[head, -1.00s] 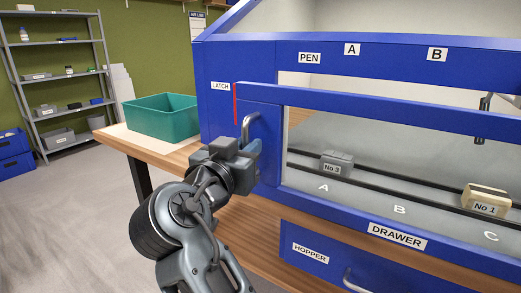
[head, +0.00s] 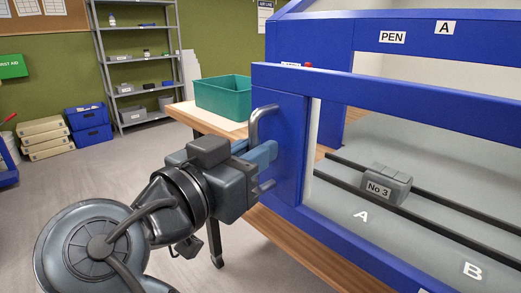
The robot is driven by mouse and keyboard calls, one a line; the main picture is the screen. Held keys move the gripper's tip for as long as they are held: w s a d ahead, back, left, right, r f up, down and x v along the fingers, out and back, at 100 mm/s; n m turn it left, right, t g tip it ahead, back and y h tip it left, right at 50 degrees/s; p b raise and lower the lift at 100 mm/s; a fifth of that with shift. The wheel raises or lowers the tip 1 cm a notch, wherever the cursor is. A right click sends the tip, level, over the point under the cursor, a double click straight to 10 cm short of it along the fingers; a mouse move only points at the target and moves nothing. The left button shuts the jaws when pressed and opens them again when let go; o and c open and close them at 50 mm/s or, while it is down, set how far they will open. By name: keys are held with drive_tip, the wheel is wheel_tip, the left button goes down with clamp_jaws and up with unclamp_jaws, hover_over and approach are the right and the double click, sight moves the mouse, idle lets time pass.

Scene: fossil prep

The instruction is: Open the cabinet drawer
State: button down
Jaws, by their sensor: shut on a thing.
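The cabinet (head: 335,95) is blue, with PEN and A signs on its upper beam. The blue drawer front (head: 400,105) is an open frame with a solid left panel, standing out from the cabinet body with a gap behind it. A grey bar handle (head: 254,124) is upright on that panel. My gripper (head: 266,154) is shut around the middle of the handle; the fingers partly hide it. The LATCH label is mostly hidden behind the frame's top rail. A grey block marked No 3 (head: 391,184) sits on rails on the grey floor beside letter A.
A teal bin (head: 222,97) stands on the wooden bench (head: 190,112) behind the handle. A grey shelf (head: 140,75), blue crates (head: 90,130) and stacked beige cases (head: 43,138) stand at the back left. The floor left of the bench is clear.

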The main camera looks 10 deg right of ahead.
drive_tip(key=c, duration=1.2)
unclamp_jaws()
drive_tip(key=shift+s, duration=0.1)
drive_tip(key=v, duration=0.7)
drive_tip(key=shift+s+a, duration=0.2)
drive_tip(key=shift+s, duration=0.05)
